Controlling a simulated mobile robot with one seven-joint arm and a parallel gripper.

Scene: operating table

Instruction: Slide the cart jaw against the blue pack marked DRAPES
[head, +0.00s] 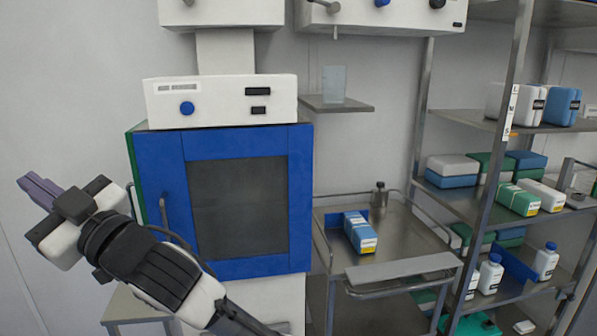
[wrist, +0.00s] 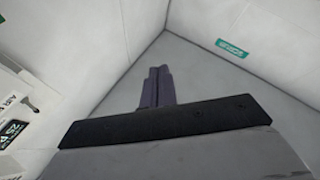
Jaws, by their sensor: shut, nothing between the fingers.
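A blue pack (head: 359,232) with a white and yellow label on its near end lies on the steel cart top (head: 395,235), right of the blue-framed cabinet. The label is too small to read. A long flat grey bar (head: 404,267) lies along the cart's near edge, apart from the pack; I cannot tell if it is the jaw. My gripper (head: 40,191) is at the far left, raised and well away from the cart. Its purple fingers are shut and empty, also in the wrist view (wrist: 157,86).
A blue-framed cabinet (head: 238,205) with a dark window stands between my gripper and the cart. A small dark bottle (head: 380,195) stands at the cart's back. Metal shelves (head: 490,205) with packs and white bottles stand close on the right. The cart has side rails.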

